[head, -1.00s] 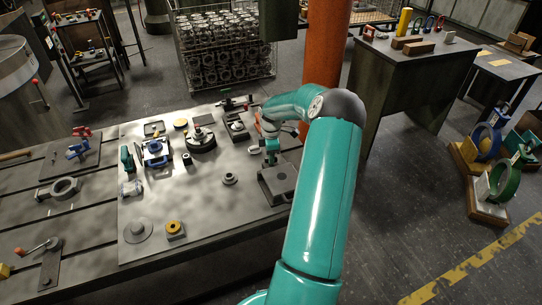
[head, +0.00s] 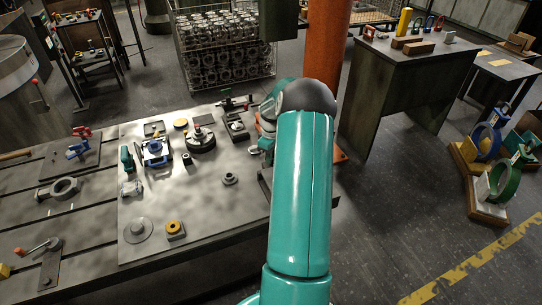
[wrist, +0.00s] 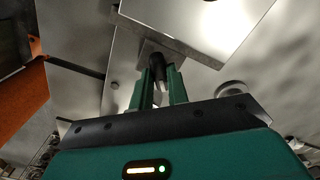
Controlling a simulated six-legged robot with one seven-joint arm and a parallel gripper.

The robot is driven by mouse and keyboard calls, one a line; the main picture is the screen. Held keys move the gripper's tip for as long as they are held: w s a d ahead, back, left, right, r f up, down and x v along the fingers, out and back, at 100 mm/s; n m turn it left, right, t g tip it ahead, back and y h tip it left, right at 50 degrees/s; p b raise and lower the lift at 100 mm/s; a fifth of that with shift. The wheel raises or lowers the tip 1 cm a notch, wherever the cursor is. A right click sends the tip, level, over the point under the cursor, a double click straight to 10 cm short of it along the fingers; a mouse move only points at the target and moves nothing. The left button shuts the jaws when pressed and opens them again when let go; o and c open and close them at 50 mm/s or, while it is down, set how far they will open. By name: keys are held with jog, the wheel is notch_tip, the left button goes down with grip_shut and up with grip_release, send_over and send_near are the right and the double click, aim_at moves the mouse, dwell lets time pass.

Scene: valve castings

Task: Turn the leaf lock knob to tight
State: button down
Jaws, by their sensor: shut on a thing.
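In the wrist view the two green fingers of my gripper (wrist: 163,84) are closed around a small dark knob (wrist: 157,66), which I take to be the leaf lock knob. The knob stands at a grey block beside a bright flat metal leaf (wrist: 205,32). The fingers hide part of the knob, and I cannot make out a mark for tight. In the head view my arm covers the gripper and the knob, at the right end of the metal bench (head: 205,205).
An orange column (head: 323,55) rises just behind my arm. Left of the arm stand a small round flange (head: 229,179), a yellow ring on a block (head: 175,229) and a blue clamp (head: 155,148). The bench front is mostly clear. A dark table (head: 410,60) stands at right.

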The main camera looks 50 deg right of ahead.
jog(key=m, duration=0.5)
jog(key=shift+m, duration=0.3)
jog(key=m, duration=0.5)
jog(key=shift+m, duration=0.3)
jog(key=c, duration=1.6)
grip_release()
jog(key=shift+c, duration=0.2)
jog(key=shift+r, duration=0.1)
notch_tip(320, 180, up, 14)
